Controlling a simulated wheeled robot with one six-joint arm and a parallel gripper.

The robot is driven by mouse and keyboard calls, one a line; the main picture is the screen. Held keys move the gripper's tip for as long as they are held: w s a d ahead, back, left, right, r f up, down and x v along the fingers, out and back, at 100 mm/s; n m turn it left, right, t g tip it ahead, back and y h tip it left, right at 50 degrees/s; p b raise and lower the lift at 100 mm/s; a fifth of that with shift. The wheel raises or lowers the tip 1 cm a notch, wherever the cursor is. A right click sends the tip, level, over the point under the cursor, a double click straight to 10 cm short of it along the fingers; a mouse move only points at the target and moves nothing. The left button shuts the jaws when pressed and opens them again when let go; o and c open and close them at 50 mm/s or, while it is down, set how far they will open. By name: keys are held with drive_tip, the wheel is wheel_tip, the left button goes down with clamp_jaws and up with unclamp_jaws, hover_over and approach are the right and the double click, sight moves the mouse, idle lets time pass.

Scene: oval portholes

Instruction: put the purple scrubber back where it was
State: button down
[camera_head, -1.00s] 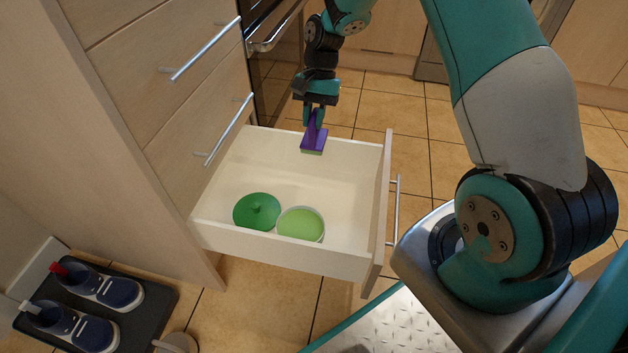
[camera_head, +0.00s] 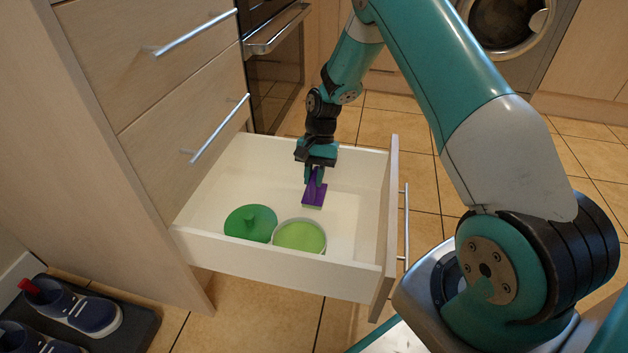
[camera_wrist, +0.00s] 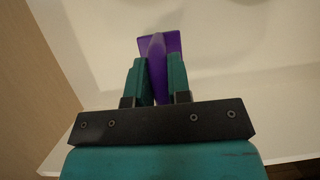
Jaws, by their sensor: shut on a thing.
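The purple scrubber (camera_head: 314,192) has a flat base and an upright grip, with a thin green layer showing along its lower edge. My gripper (camera_head: 315,172) is shut on the scrubber's grip, inside the open white drawer (camera_head: 345,243). In the wrist view, the purple scrubber (camera_wrist: 158,45) stands between the two teal fingers of my gripper (camera_wrist: 158,80). The scrubber is low in the back part of the drawer; I cannot tell whether it touches the drawer floor.
Shoes (camera_head: 75,305) sit on a dark mat at lower left.

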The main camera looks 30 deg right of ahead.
drive_tip(key=c, duration=1.1)
unclamp_jaws()
drive_tip(key=shift+o, duration=0.2)
drive_tip(key=p+v, duration=0.8)
drive_tip(key=v, duration=0.4)
drive_tip(key=s+a+r+n+t, duration=0.1)
drive_tip(key=s+a+r+n, duration=0.35)
drive_tip(key=a+r, duration=0.6)
drive_tip(key=s+a+r+n+t, duration=0.1)
drive_tip(key=s+a+r+n, duration=0.65)
drive_tip(key=s+r, duration=0.4)
drive_tip(key=s+a+r+n, duration=0.1)
drive_tip(key=s+a+n, duration=0.2)
drive_tip(key=s, duration=1)
drive_tip(key=shift+r+n+t+y, duration=0.3)
drive_tip(key=shift+r+n+t, duration=0.1)
drive_tip(key=shift+n, duration=0.2)
drive_tip(key=shift+a, duration=0.1)
